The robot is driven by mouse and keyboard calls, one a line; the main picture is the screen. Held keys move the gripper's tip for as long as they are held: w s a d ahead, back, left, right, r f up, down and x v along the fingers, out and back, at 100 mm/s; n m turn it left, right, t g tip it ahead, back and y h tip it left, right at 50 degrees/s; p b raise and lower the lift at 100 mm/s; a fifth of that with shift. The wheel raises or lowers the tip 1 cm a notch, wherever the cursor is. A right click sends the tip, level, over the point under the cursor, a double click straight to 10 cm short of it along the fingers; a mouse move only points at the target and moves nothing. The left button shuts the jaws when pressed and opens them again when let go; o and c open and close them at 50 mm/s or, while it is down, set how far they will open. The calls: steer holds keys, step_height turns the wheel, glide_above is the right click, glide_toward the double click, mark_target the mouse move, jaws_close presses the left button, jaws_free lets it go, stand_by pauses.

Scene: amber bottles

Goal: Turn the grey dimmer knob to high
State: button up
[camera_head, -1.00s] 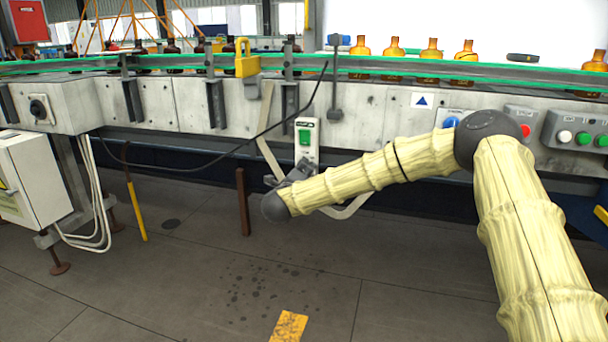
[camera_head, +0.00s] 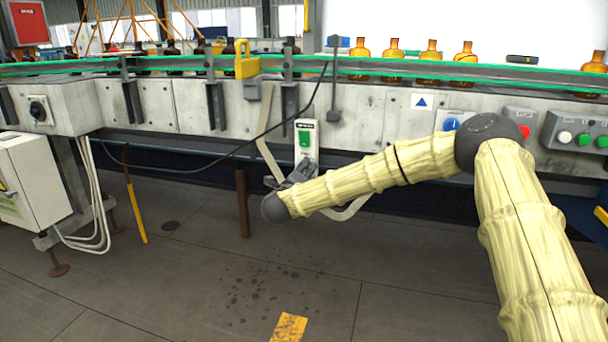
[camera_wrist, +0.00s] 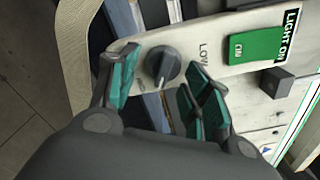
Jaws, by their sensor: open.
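The grey dimmer knob (camera_wrist: 163,64) shows in the wrist view on a pale control box (camera_wrist: 215,62), beside the word LOW. The knob's other label is too hidden to read. My gripper (camera_wrist: 160,78) is open, with one teal-padded finger on each side of the knob's near side; I cannot tell whether either touches it. In the head view my gripper (camera_head: 296,175) is at the lower part of the control box (camera_head: 308,152), and the knob is hidden there.
A green switch (camera_wrist: 258,46) marked LIGHT ON sits beside the knob. A pale strap (camera_head: 266,135) and a black cable (camera_head: 235,150) hang close by. The conveyor (camera_head: 385,70) with amber bottles (camera_head: 431,50) runs above. The floor in front is mostly clear.

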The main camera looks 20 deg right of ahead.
steer(key=v, duration=1.2)
